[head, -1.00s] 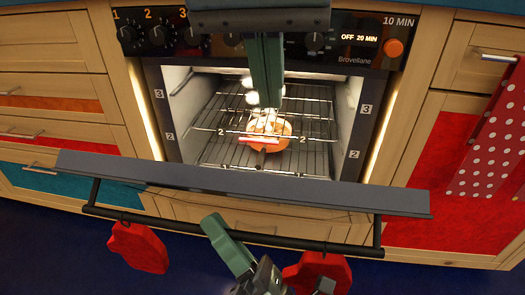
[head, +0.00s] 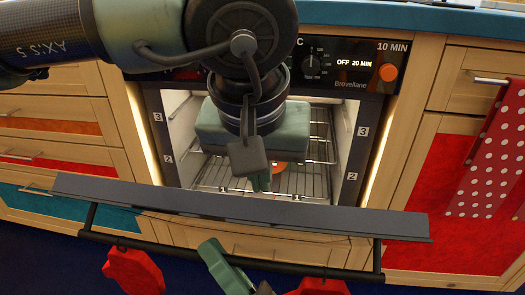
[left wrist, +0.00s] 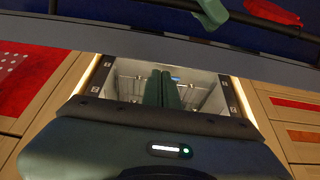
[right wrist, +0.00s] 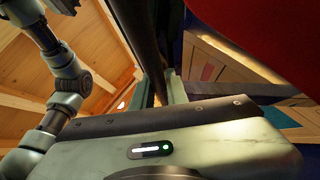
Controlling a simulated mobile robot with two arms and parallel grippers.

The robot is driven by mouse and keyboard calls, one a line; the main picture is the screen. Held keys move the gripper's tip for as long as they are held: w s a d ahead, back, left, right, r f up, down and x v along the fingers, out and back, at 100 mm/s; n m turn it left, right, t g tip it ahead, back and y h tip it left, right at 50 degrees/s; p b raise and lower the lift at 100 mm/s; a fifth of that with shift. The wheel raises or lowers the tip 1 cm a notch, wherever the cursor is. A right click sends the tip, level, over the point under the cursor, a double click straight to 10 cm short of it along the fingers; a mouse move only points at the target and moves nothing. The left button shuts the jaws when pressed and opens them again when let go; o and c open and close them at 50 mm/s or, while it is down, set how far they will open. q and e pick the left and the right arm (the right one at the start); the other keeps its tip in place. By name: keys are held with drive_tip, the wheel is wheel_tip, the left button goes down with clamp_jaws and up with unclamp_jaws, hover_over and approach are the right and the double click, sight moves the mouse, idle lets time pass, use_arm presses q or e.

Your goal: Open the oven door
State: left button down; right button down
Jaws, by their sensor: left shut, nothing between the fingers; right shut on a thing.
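The oven door (head: 330,222) is swung part way down, its dark top edge in front of the open cavity. Its black handle bar (head: 300,267) runs along the outer side. My right gripper (head: 212,250) is at the bottom of the head view, shut on the handle bar; the bar (right wrist: 145,40) also shows between its fingers in the right wrist view.
Red mitts (head: 133,270) hang from the handle. Inside the oven are wire racks (head: 310,178) and an orange item, mostly hidden by my left gripper. Drawers (head: 50,125) stand left; a red dotted towel (head: 490,165) hangs right. My left arm hides part of the control panel.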

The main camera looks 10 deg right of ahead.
sight(259, 212)
use_arm(q)
drive_tip(key=shift+s+f, duration=0.1)
drive_tip(key=shift+s, duration=0.05)
drive_tip(key=shift+s+a+f, duration=0.25)
drive_tip(key=shift+s+f, duration=0.2)
drive_tip(key=shift+s, duration=0.25)
drive_tip(key=shift+s+a+f, duration=0.2)
drive_tip(key=shift+s+f, duration=0.25)
drive_tip(key=shift+s, duration=0.25)
use_arm(e)
drive_tip(key=shift+w+d+r, duration=0.1)
drive_tip(key=shift+d+r, duration=0.05)
drive_tip(key=c, duration=1.4)
unclamp_jaws()
